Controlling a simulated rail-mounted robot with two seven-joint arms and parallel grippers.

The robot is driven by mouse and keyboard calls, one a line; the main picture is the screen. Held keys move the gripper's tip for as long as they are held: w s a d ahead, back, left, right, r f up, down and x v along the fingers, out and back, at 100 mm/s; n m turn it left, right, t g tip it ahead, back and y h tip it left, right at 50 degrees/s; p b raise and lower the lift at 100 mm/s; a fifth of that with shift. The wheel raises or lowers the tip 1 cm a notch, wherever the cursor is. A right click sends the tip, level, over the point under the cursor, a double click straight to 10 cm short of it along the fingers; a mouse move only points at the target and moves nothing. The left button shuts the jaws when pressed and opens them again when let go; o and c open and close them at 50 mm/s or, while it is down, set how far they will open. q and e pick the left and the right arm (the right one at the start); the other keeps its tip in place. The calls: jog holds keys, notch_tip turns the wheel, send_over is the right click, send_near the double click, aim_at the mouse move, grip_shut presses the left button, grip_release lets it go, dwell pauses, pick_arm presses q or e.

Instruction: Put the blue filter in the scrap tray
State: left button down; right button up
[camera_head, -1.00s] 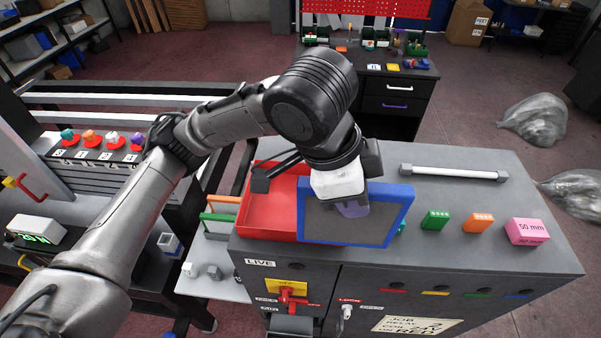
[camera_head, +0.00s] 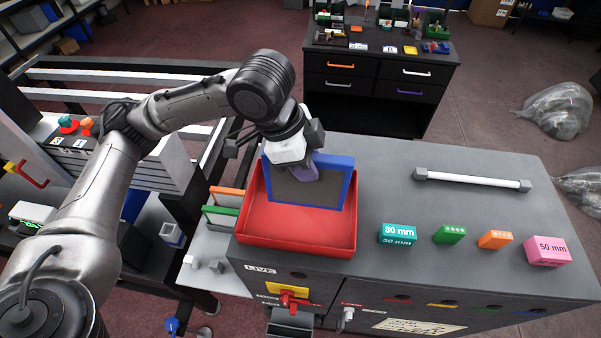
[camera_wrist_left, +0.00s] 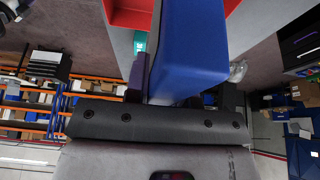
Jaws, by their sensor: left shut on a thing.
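The blue filter (camera_head: 345,188) is a flat panel with a blue frame and a dark grey face. My left gripper (camera_head: 303,172) is shut on its upper edge and holds it tilted up over the red scrap tray (camera_head: 300,243). In the head view the filter overlaps the back part of the tray; whether its lower edge touches the tray floor I cannot tell. In the left wrist view the filter's blue edge (camera_wrist_left: 188,55) fills the middle between the fingers, and a red tray corner (camera_wrist_left: 128,14) shows at the top. My right gripper is in neither view.
The tray stands on a grey cabinet. To its right are a teal 30 mm block (camera_head: 397,233), a green block (camera_head: 449,234), an orange block (camera_head: 495,239) and a pink 50 mm block (camera_head: 547,250). A white bar handle (camera_head: 472,180) lies behind them. Green and orange frames (camera_head: 222,211) stand left.

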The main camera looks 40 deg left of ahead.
pick_arm(q)
jog(key=shift+a+f, duration=0.25)
jog(key=shift+f, duration=0.6)
jog(key=shift+a+f, duration=0.25)
jog(key=shift+f, duration=0.55)
jog(key=shift+a+f, duration=0.25)
jog(key=shift+f, duration=0.6)
jog(key=c, duration=1)
grip_release()
jog(key=v, duration=1.2)
